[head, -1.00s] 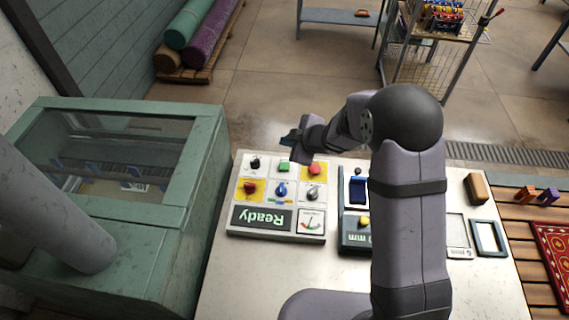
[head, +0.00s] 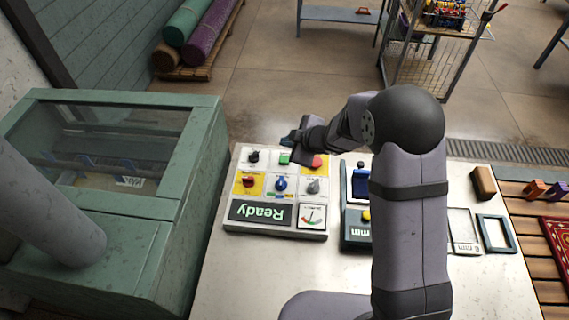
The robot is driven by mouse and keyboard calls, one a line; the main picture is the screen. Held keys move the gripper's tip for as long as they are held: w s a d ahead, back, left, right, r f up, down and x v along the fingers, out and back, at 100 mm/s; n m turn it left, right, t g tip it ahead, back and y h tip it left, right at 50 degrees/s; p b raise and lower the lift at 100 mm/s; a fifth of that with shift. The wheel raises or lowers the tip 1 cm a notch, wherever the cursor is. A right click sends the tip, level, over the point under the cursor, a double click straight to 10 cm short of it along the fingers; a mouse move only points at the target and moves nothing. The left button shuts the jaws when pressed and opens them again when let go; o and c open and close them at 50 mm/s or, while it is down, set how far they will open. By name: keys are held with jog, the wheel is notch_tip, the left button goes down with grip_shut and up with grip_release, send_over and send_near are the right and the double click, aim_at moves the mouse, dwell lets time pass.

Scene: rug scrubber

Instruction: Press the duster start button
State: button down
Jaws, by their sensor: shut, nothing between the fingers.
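A white control panel (head: 235,212) lies on the table, with a dark display reading "Ready" (head: 260,211), upside down from here. In its far row are a black knob (head: 254,156), a green button (head: 284,158) and a red button (head: 316,162). The labels are too small to read, so I cannot tell which button is marked for the duster. My gripper (head: 290,138) is shut and empty over the panel's far edge, by the green button. I cannot tell whether it touches the button.
A red button on yellow (head: 248,180), a blue knob (head: 281,185) and a grey knob (head: 313,187) fill the near row. A green machine with a clear window (head: 205,140) stands left. A second, dark panel (head: 355,230) lies right, partly behind my arm.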

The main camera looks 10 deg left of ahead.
aim_at(281, 155)
jog(key=shift+f+b, duration=1.65)
jog(key=shift+f, duration=0.65)
jog(key=shift+f, duration=0.15)
jog(key=shift+f, duration=0.3)
jog(key=shift+f+b, duration=0.55)
jog(key=shift+b, duration=0.15)
dwell(0.9)
jog(key=shift+r, duration=0.15)
jog(key=shift+r+p, duration=0.85)
jog(key=shift+p, duration=0.25)
notch_tip(281, 155, up, 5)
jog(key=p, duration=0.5)
